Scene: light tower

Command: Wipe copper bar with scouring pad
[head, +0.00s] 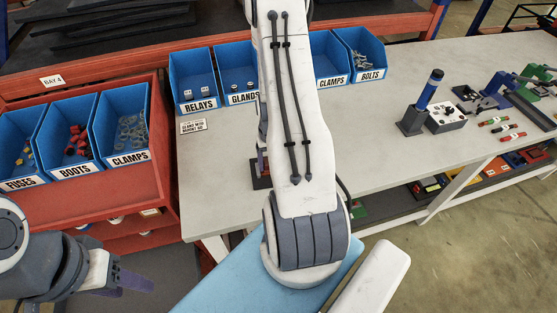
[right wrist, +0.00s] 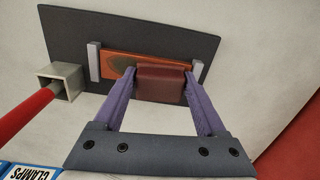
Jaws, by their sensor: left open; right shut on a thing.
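In the right wrist view the copper bar (right wrist: 120,66) lies between two grey end blocks on a dark plate (right wrist: 170,27). A dark tarnish patch shows on its left part. My right gripper (right wrist: 160,86) is shut on the maroon scouring pad (right wrist: 163,77), which is over the right part of the bar and looks to be against it; exact contact is hard to tell. In the head view my right arm hides most of this spot; only an edge of the dark plate (head: 258,183) shows. My left gripper (head: 122,281) is open and empty at the lower left.
A red rod (right wrist: 28,113) in a square grey socket (right wrist: 62,80) stands left of the plate. Blue bins (head: 193,80) line the bench's back edge. A red rack with more bins (head: 123,125) stands left.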

